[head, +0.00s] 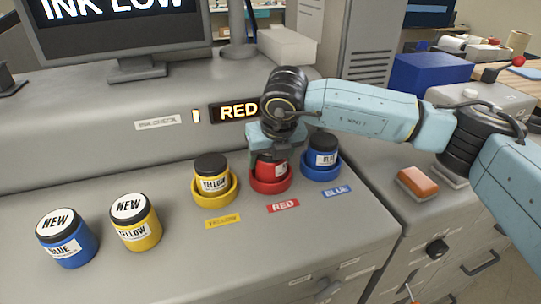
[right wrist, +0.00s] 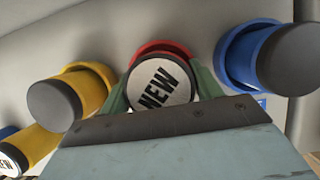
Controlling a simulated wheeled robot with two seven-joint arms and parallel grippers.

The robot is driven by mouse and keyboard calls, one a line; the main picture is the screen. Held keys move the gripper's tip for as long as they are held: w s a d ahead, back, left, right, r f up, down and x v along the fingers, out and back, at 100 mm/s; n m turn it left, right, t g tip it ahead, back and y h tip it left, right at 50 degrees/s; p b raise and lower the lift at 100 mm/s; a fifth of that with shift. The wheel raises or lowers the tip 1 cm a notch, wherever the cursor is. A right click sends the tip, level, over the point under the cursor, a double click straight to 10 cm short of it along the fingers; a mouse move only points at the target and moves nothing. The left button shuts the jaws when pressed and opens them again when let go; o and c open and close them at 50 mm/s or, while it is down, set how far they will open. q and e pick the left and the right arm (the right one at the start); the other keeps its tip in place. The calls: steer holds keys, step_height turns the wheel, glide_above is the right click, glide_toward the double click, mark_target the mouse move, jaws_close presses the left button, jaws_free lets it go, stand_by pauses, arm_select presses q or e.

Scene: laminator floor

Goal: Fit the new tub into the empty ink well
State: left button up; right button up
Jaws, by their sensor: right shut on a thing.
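The red tub (head: 272,171) is upright in the red ink well (head: 270,187), between the yellow and blue wells. Its lid, marked NEW (right wrist: 160,84), shows in the right wrist view, with the red well's rim (right wrist: 158,46) behind it. My right gripper (head: 268,152) points down and is shut on this tub, one green finger on each side of the lid. Whether the tub rests on the well's bottom is hidden. My left gripper is not in view.
A yellow tub (head: 212,174) and a blue tub (head: 323,151) stand in the neighbouring wells, close on either side. A new blue tub (head: 67,240) and a new yellow tub (head: 135,223) stand at the left. A lit sign (head: 237,111) reads RED. The front of the counter is clear.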

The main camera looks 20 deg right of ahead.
steer(key=shift+f, duration=0.15)
steer(key=o, duration=1.3)
steer(key=shift+r+p, duration=0.45)
steer(key=shift+p, duration=0.05)
steer(key=b+v, duration=0.2)
steer(key=v, duration=0.9)
steer(key=shift+s+r, duration=0.25)
steer(key=shift+r, duration=0.05)
